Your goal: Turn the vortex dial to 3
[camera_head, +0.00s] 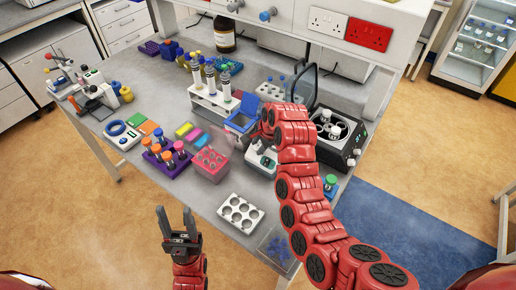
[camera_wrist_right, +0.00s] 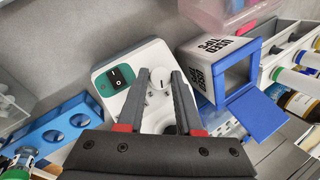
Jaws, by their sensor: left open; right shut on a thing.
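The vortex mixer (camera_head: 262,162) stands on the bench, partly hidden behind my right arm in the head view. In the right wrist view its pale body (camera_wrist_right: 147,62) carries a green panel with a black rocker switch (camera_wrist_right: 121,76). A small white dial (camera_wrist_right: 159,77) with a dark mark sits beside the panel. My right gripper (camera_wrist_right: 160,82) is shut on the dial, one finger on each side. The number the dial points to is too small to read. My left gripper (camera_head: 178,220) is open and empty, in front of the bench.
A white "used tips" box (camera_wrist_right: 196,76) with a blue open lid stands close beside the mixer. A centrifuge (camera_head: 351,152) with its lid up is right of my arm.

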